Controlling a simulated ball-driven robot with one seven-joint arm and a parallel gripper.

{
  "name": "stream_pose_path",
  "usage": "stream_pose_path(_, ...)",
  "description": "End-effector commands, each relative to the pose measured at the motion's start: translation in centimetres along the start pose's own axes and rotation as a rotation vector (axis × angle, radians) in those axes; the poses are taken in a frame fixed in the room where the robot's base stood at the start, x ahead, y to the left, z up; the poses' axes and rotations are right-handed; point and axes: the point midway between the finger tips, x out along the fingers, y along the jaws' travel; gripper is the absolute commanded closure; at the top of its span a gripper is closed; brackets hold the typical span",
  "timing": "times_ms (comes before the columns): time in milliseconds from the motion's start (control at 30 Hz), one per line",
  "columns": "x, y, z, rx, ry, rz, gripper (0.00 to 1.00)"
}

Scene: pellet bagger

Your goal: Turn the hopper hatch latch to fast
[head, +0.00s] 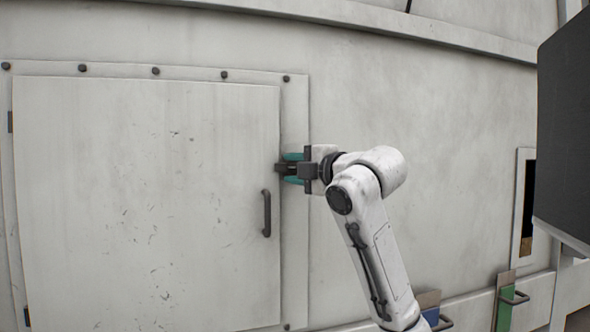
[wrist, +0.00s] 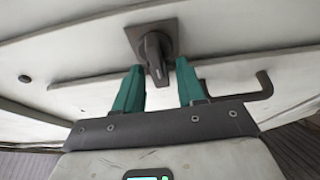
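The hatch latch is a dark square plate with a protruding turn knob (wrist: 154,48) in the wrist view. In the head view its dark edge (head: 279,168) shows at the right edge of the large pale hatch door (head: 145,200). My gripper (head: 291,168) is at the latch, pointing left along the wall. In the wrist view its two teal fingers (wrist: 159,72) stand apart on either side of the knob, with gaps visible, so it is open. I cannot tell how far the knob reaches between them. Any latch position marks are not readable.
A dark bar handle (head: 266,213) is on the door below the latch; a bent dark rod (wrist: 264,86) shows beside the right finger in the wrist view. A dark panel (head: 565,130) juts in at right. Green (head: 505,308) and blue (head: 430,309) slides with handles sit low.

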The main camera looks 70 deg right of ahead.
Motion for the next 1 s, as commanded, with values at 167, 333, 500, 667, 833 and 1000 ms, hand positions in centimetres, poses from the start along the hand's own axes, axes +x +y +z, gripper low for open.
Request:
stream_pose_path(167,-1.0,-0.1,0.1,0.000,0.000,0.002,0.61)
stream_pose_path(333,-3.9,-0.2,0.1,-0.001,-0.002,0.004,0.61)
stream_pose_path(500,-7.2,-0.1,0.0,-0.002,-0.001,0.005,0.61)
stream_pose_path(667,-9.5,-0.1,0.0,-0.001,-0.001,0.002,0.61)
stream_pose_path(833,-10.7,-0.1,0.0,0.000,0.000,0.000,0.61)
stream_pose_path(1000,-10.8,0.0,0.0,0.000,0.001,-0.001,0.61)
